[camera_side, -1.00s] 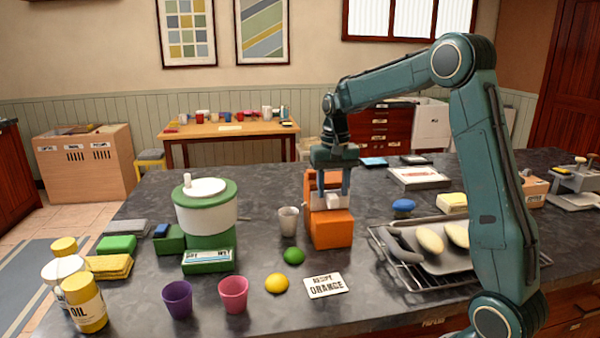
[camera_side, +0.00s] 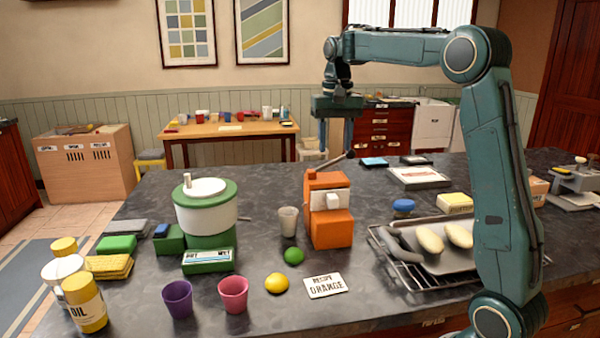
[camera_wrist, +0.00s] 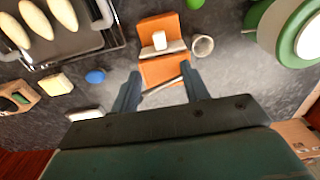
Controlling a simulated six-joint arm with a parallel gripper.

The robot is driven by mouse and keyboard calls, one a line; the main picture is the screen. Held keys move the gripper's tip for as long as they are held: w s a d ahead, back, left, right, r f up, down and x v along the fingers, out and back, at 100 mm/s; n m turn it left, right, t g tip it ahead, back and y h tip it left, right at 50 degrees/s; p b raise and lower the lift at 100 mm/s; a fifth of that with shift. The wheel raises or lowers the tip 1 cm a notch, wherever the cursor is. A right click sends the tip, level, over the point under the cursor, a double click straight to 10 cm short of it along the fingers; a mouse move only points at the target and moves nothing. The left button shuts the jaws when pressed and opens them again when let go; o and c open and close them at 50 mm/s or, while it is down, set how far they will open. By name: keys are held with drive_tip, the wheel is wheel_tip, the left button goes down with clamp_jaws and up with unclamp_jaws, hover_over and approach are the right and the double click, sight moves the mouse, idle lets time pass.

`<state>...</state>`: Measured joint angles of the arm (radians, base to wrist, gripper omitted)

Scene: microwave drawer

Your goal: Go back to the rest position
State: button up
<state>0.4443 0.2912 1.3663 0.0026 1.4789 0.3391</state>
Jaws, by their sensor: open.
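My gripper (camera_side: 336,140) is open and empty in the side view, raised above and behind the orange machine (camera_side: 330,232). Its two fingers point down and are apart from everything below. In the wrist view the fingertips of my gripper (camera_wrist: 161,76) stand spread, with part of the orange machine (camera_wrist: 158,27) seen beyond and between them. The machine stands upright on the dark counter and has a white block on its front.
A grey cup (camera_side: 288,221) stands left of the orange machine, beside a green and white machine (camera_side: 206,207). A rack with a tray (camera_side: 430,267) lies right, near my arm. A lime (camera_side: 293,256), a lemon (camera_side: 276,283) and a card (camera_side: 325,286) lie in front.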

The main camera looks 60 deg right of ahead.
idle(0.3)
drive_tip(key=s+a+n+t, duration=0.4)
drive_tip(key=s+a+n, duration=0.2)
drive_tip(key=s+a, duration=1)
drive_tip(key=s+a+f+n+t, duration=0.1)
drive_tip(key=s+a+f+n, duration=0.2)
drive_tip(key=s+f, duration=0.3)
drive_tip(key=shift+s+a+t, duration=0.15)
drive_tip(key=shift+s+t, duration=0.15)
